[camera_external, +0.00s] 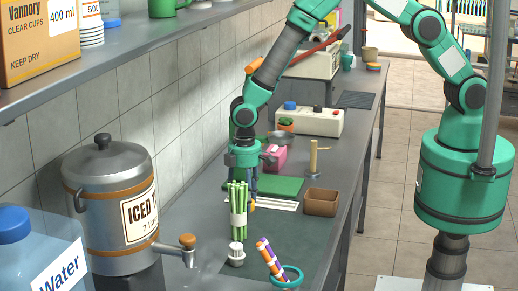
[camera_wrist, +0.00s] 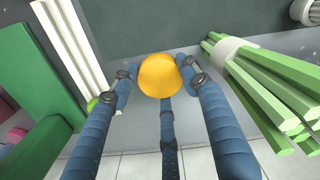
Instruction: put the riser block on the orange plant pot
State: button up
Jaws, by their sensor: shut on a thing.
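My gripper (camera_external: 252,200) is low over the counter, behind the bundle of green canes.
The cane bundle (camera_external: 238,220) stands close to my gripper, at its right in the wrist view (camera_wrist: 265,85). A green board (camera_external: 283,187), white strips (camera_external: 275,204), a brown box (camera_external: 321,203) and a pink block (camera_external: 274,157) are nearby.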

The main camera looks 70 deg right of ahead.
jog(key=s+d+r, duration=0.4)
jog(key=s+d, duration=0.2)
jog(key=d, duration=0.2)
jog(key=s+d+r+p, duration=0.1)
jog(key=s+d+r, duration=0.35)
jog(key=d, duration=0.25)
jog(key=s+d+r, duration=0.4)
jog(key=s+d, duration=0.3)
jog(key=d, duration=0.1)
jog(key=w+d+f+m+b, duration=0.1)
jog(key=w+d+m, duration=0.2)
jog(key=d, duration=1)
jog(key=w+d+f+m+b, duration=0.1)
jog(key=w+d+m, duration=0.2)
jog(key=d+m, duration=0.4)
jog(key=w+d+f+m, duration=0.1)
jog(key=d+m, duration=0.4)
jog(key=d, duration=1.4)
jog(key=shift+w+d+m+b, duration=0.3)
jog(key=shift+w+d+b, duration=0.1)
jog(key=shift+w, duration=0.5)
jog(key=shift+f, duration=0.1)
send_over(285, 123)
jog(key=shift+s+a+f, duration=0.1)
jog(key=shift+a+f, duration=0.05)
jog(key=shift+f, duration=0.6)
jog(key=shift+f+b, duration=0.35)
jog(key=shift+f, duration=1.4)
